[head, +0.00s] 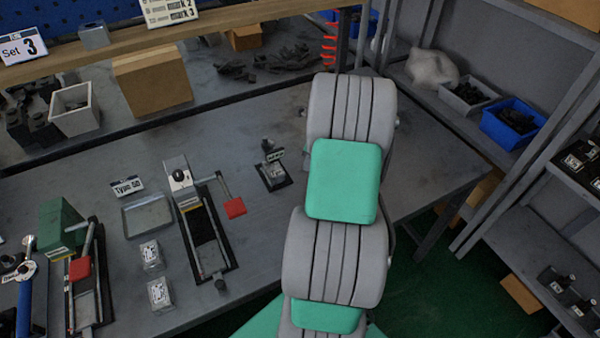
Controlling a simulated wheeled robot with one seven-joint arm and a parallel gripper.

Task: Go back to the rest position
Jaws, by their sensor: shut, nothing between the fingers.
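My arm, grey with green pads, rises from the bottom middle of the head view to the upper middle, over the right part of the grey workbench (90,185). My gripper does not show; the arm's own links may hide it. A small dark valve block (271,170) with a label stands on the bench just left of my arm. A clamp fixture (205,230) with a red-ended lever (234,207) stands further left, apart from the arm.
A second fixture (85,285) and a green block (59,224) are at the left. A metal tray (147,216) and two small labelled blocks (151,254) lie between. Cardboard boxes (152,80) stand behind. Shelves with a blue bin (510,122) flank the right; green floor (430,270) is open there.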

